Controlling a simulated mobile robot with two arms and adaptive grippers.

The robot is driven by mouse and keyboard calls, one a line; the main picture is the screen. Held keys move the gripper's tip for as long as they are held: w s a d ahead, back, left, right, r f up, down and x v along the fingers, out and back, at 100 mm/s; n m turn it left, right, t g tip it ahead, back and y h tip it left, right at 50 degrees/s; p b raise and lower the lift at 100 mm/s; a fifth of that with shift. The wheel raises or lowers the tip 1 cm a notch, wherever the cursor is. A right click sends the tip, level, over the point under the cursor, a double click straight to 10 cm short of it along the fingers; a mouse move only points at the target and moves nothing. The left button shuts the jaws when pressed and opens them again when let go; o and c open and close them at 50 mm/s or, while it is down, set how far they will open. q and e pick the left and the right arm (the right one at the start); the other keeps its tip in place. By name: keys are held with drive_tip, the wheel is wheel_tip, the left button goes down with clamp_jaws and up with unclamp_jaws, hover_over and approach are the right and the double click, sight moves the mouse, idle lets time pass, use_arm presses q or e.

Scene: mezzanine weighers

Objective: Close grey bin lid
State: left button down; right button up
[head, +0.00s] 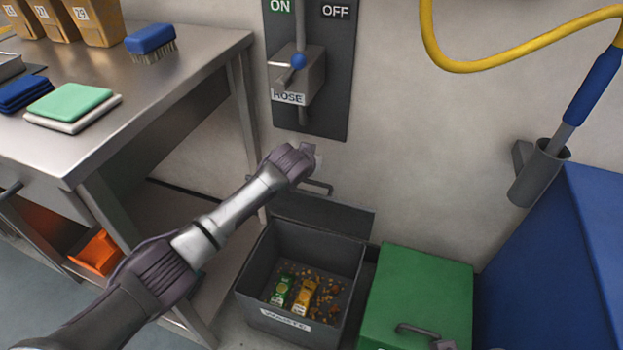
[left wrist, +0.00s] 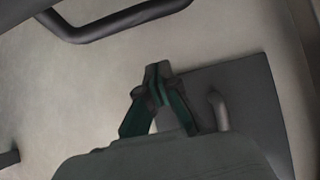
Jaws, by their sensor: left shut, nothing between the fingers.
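The grey bin (head: 252,262) stands on the floor in the lower middle of the head view, labelled on its front. Its lid (head: 335,216) is open and upright behind the bin, near the wall. A bar handle (head: 318,186) shows just above the lid's top edge. Inside the bin lie a green packet (head: 283,291), a yellow packet (head: 304,296) and brown scraps. My left gripper (head: 313,152) is above the lid, in front of the wall, apart from the handle. In the left wrist view its fingertips (left wrist: 158,74) are together and empty. My right gripper is not in view.
A green bin (head: 420,290) with its lid down stands right of the grey bin, beside a blue cabinet (head: 540,260). A switch panel (head: 335,110) is on the wall above. A steel table (head: 190,60) is at the left. A dark bar (left wrist: 120,22) shows in the left wrist view.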

sight(311, 181)
use_arm(q)
drive_tip(key=shift+s+a+f, duration=0.25)
drive_tip(key=shift+s+f, duration=0.45)
drive_tip(key=shift+s+a+f, duration=0.2)
drive_tip(key=shift+s+f, duration=0.45)
